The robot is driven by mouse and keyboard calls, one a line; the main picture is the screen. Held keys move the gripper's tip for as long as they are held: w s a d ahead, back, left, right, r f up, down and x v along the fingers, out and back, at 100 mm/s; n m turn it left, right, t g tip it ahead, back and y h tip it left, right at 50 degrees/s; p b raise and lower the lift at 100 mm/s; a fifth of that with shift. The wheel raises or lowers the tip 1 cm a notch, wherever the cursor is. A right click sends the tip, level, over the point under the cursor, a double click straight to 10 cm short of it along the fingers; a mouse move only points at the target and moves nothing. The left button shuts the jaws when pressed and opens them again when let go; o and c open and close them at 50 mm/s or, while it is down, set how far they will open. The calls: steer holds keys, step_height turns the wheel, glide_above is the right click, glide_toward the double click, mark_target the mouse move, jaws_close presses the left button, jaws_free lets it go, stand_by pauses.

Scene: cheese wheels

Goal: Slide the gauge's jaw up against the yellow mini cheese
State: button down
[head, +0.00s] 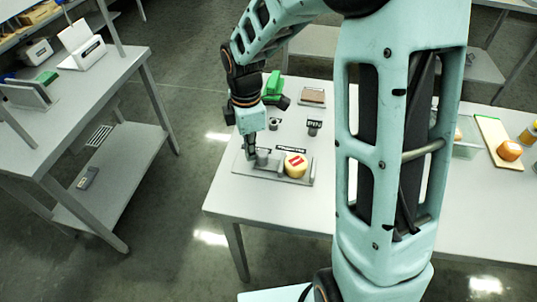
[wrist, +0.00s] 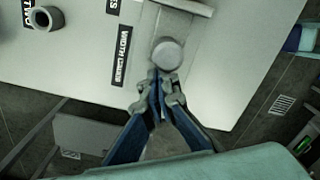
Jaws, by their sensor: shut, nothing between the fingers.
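The gauge is a flat grey plate (head: 272,173) near the left front corner of the central table. It also shows in the wrist view (wrist: 186,30). Its jaw has a round grey knob (wrist: 168,54), which appears in the head view (head: 262,157) left of the cheese. The yellow mini cheese (head: 295,165), with a red label on top, sits at the plate's right part, with a visible gap between it and the knob. My gripper (head: 251,156) points down at the knob's left side. In the wrist view its fingertips (wrist: 159,80) are shut, very close to the knob; contact is unclear.
A black width checker label (wrist: 119,55) lies beside the gauge. A small grey ring-shaped piece (wrist: 45,18) stands farther off. A green object (head: 273,84) and a brown-topped block (head: 313,96) are at the table's back. My arm hides the table's middle.

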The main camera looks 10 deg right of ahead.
steer(key=shift+s+d, duration=0.2)
steer(key=shift+d, duration=0.45)
stand_by(0.8)
steer(key=shift+p, duration=0.35)
stand_by(0.6)
steer(key=shift+w+a, duration=0.3)
steer(key=shift+a, duration=0.55)
steer(key=shift+w+a, duration=0.25)
steer(key=shift+a, duration=0.6)
step_height(320, 180, up, 8)
steer(key=p, duration=0.7)
